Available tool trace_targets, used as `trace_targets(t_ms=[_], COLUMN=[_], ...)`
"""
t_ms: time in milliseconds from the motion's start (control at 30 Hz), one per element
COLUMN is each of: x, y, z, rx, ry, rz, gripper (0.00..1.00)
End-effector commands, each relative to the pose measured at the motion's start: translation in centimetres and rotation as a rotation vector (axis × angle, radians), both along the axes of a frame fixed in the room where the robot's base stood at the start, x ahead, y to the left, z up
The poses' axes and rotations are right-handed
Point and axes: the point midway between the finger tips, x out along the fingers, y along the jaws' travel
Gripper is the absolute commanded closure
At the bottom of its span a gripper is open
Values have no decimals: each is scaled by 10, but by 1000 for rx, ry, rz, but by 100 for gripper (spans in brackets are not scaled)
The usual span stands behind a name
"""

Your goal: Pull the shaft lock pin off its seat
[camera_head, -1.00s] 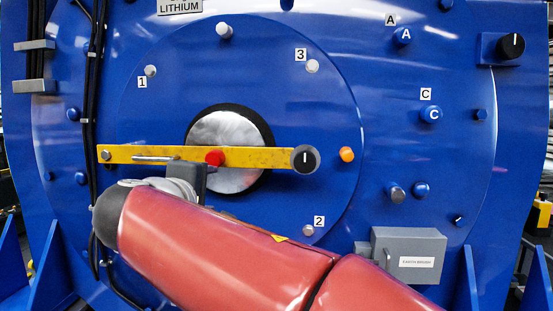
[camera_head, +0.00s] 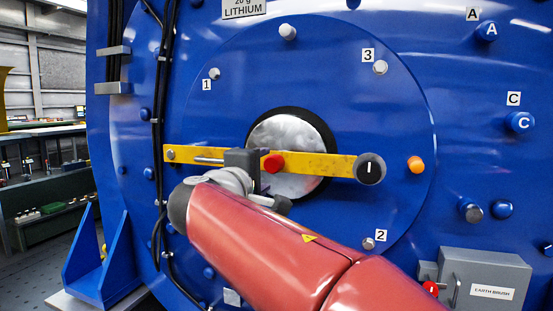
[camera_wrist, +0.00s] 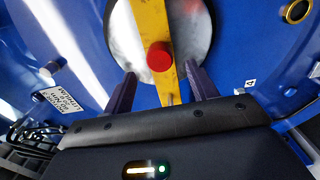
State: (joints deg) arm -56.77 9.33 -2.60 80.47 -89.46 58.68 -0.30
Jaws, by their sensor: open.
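A red round knob (camera_head: 274,163), apparently the head of the shaft lock pin, sits on a yellow bar (camera_head: 318,166) across the bright metal shaft end (camera_head: 285,135). In the wrist view the red knob (camera_wrist: 160,56) stands just beyond my gripper (camera_wrist: 161,73). The two dark fingers are apart, one each side of the yellow bar, and hold nothing. In the head view my gripper's dark body (camera_head: 243,162) covers part of the bar just left of the knob. I cannot tell whether a finger touches the bar.
An orange button (camera_head: 416,165) is further right. Cables (camera_head: 158,130) run down the left. A grey box (camera_head: 486,280) juts out at lower right.

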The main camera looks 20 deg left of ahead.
Motion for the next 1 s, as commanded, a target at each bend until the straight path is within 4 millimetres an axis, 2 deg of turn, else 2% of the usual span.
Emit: trace_targets(t_ms=[200,400,600,1000], x=[32,50,56,56], y=[-3,-4,-5,-5], z=[1,1,0,0], rx=[1,1,1,1], ry=[0,0,0,0], rz=[-2,-1,-1,0], gripper=[42,42,42,42])
